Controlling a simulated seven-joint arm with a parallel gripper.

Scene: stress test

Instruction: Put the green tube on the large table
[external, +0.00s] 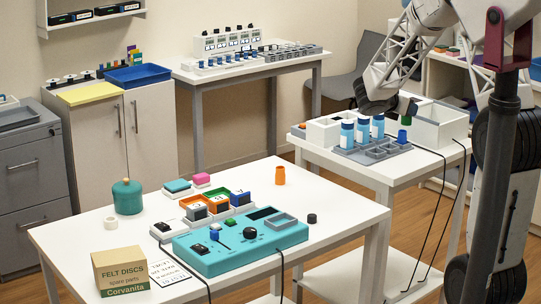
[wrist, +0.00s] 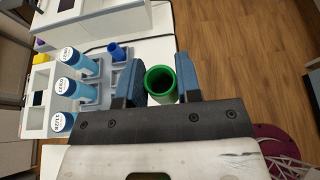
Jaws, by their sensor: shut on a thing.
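The green tube (wrist: 161,84) is upright between the two blue fingers of my gripper (wrist: 160,86), its open top facing the wrist camera. My gripper is shut on it. In the external view my gripper (external: 398,106) is above the smaller white table at the right, and a bit of the green tube (external: 411,108) shows beside the fingers. The large white table (external: 335,200) stands in the foreground, left of my arm, with bare surface on its right side.
On the smaller table, a grey rack (external: 372,153) holds blue bottles (external: 362,130) and a blue tube (external: 402,136) close to my gripper. White bins (external: 440,125) stand behind. The large table bears an orange cup (external: 280,175), a teal device (external: 240,245) and a cardboard box (external: 120,270).

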